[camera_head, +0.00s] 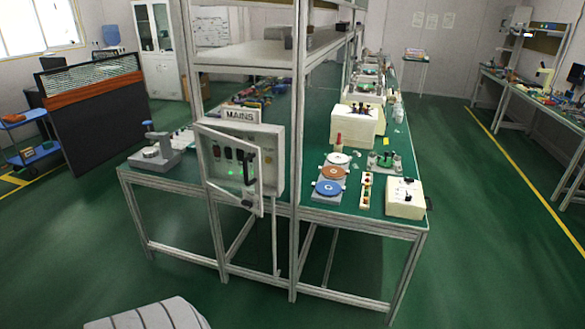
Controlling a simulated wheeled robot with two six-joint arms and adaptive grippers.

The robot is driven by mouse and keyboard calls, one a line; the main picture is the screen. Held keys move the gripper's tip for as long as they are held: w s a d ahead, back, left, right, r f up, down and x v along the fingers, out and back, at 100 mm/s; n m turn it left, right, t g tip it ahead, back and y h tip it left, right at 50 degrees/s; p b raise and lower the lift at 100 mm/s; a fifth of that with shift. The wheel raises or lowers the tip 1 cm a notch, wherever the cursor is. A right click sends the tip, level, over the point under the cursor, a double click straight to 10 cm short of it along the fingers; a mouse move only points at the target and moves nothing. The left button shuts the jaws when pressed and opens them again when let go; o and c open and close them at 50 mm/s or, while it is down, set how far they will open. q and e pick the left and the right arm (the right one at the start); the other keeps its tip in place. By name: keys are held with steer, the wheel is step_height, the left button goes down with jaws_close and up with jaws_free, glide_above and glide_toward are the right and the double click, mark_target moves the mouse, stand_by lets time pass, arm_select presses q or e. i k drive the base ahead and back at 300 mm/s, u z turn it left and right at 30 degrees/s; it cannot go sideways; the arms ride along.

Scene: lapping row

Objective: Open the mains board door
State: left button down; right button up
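Neither of my grippers is in view.
The green-topped bench (390,222) holds lapping discs (328,187), a cream box (405,198) and a grey device (155,155) left of the board. Metal uprights (299,240) flank the board. A dark partition (105,120) stands left.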

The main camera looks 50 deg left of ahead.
mark_target(255, 151)
steer(key=i, duration=1.15)
steer(key=u, duration=1.15)
steer(key=i, duration=0.7)
steer(key=u, duration=0.6)
